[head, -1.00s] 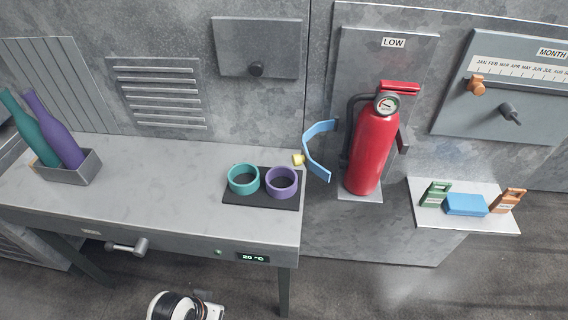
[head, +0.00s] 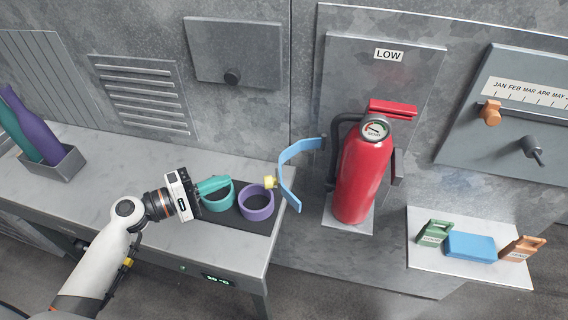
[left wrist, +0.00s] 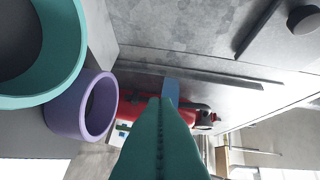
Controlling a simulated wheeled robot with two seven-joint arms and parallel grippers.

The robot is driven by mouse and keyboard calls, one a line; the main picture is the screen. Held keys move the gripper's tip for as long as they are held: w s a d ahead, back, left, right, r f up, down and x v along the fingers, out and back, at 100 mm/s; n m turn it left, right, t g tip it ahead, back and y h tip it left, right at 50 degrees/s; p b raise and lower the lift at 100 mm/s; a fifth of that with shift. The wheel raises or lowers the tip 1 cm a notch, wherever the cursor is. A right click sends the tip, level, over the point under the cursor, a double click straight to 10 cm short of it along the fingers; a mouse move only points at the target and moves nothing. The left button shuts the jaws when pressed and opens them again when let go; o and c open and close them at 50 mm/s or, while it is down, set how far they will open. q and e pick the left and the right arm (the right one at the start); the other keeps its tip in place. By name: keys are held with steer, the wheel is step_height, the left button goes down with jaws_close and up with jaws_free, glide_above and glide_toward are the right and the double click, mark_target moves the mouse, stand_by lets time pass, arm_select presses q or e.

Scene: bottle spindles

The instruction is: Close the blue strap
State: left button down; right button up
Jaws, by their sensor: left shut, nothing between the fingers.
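The blue strap (head: 290,185) is a curved band beside the red fire extinguisher (head: 364,175). It stands open, swung out to the left, with a yellow knob (head: 270,182) on its left side. Part of the strap shows in the left wrist view (left wrist: 171,89), beyond my fingers. My left gripper (head: 226,181) is shut and empty, its teal fingers pointing right above the teal ring. It is left of the strap and apart from it. The shut fingers also show in the left wrist view (left wrist: 160,108). My right gripper is not in view.
A teal ring (head: 219,203) and a purple ring (head: 256,213) stand on a dark mat near the table's right end. A grey box (head: 62,168) holds two bottles at left. A shelf (head: 460,270) with tags and a blue block is at right.

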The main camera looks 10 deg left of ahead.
arm_select(q)
steer(key=shift+w+r, duration=0.2)
steer(key=shift+w, duration=0.2)
steer(key=r+p+x, duration=0.1)
steer(key=p+x, duration=0.3)
steer(key=x, duration=0.5)
steer(key=s, duration=0.2)
steer(key=s+d+p, duration=0.1)
steer(key=s, duration=0.1)
steer(key=shift+d+f, duration=0.15)
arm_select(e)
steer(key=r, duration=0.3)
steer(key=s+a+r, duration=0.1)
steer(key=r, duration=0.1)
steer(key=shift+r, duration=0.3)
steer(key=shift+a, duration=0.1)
